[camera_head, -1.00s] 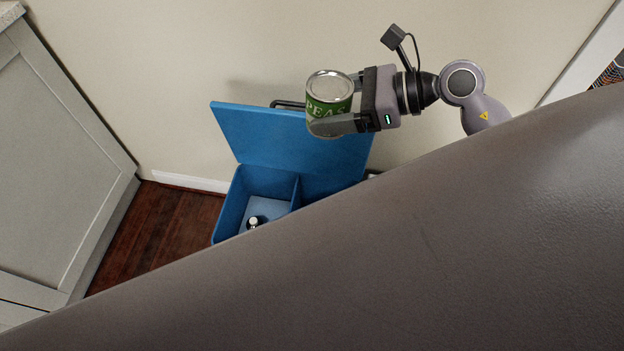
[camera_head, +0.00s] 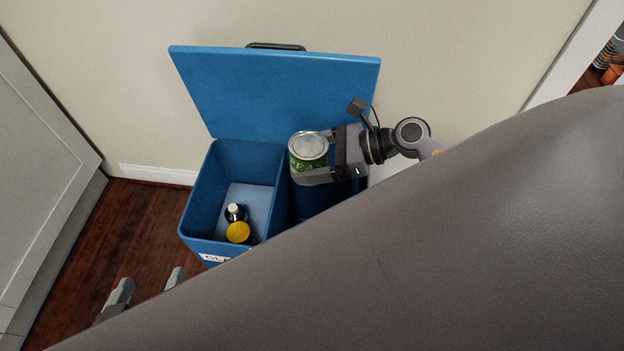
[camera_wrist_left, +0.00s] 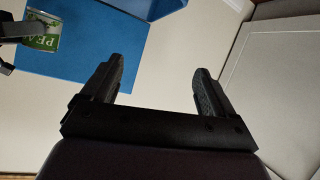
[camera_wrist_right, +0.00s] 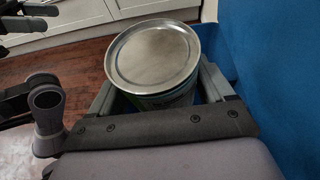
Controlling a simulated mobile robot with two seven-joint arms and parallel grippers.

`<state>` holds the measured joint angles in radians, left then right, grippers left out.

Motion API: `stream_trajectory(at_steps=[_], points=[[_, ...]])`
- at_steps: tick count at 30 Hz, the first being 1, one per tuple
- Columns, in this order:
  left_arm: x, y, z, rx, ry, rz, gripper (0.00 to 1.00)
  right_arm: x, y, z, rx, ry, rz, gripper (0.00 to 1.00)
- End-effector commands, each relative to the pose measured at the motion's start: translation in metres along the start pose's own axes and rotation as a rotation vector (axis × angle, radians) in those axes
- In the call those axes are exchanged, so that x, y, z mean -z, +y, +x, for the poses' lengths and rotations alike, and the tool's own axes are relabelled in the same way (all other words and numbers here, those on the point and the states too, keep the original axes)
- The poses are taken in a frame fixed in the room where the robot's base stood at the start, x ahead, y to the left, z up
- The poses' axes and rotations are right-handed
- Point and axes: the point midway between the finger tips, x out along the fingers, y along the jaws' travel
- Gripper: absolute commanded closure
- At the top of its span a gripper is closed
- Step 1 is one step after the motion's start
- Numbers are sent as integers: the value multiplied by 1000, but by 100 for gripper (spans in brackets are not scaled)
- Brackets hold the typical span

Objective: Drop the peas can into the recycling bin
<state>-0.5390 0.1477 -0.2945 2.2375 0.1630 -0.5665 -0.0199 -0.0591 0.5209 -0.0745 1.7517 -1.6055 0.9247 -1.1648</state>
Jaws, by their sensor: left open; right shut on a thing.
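The peas can (camera_head: 307,153), green with a silver lid, is held upright in my right gripper (camera_head: 316,158), which is shut on it. In the head view it shows over the right compartment of the blue recycling bin (camera_head: 197,207); its exact height above the rim is hard to tell. The bin's blue lid (camera_head: 270,88) stands open against the wall. In the right wrist view the can's silver top (camera_wrist_right: 152,55) sits between the fingers. My left gripper (camera_head: 146,290) is open and empty, left of the bin; its fingers also show in the left wrist view (camera_wrist_left: 160,88).
The bin's left compartment holds a white-capped bottle (camera_head: 235,212) and a yellow-topped item (camera_head: 239,232). A partly hidden label (camera_head: 214,258) is on the bin's front. A grey cabinet (camera_head: 40,170) stands at left. My own arm hides the lower right.

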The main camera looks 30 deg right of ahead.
Motion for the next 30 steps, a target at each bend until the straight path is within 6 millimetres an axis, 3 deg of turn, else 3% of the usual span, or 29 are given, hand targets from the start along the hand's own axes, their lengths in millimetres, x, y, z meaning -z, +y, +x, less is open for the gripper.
stream_trajectory(at_steps=[1, 3, 11, 21, 30], points=[[-7, 0, 5, -8, 6, -1, 12, 15, 0, 6, 0, 1, 0, 49], [-7, 2, 6, -15, 11, -2, 12, 23, 0, 9, 1, 2, 1, 49], [-9, 7, 11, -42, 23, -22, 12, 40, 1, 16, 2, 3, -1, 49], [-13, 23, 26, -138, 65, -108, 12, 76, 0, 30, 2, 3, 0, 49], [-11, 19, 22, -120, 96, -70, 12, 86, 0, 34, 2, 4, -1, 49]])
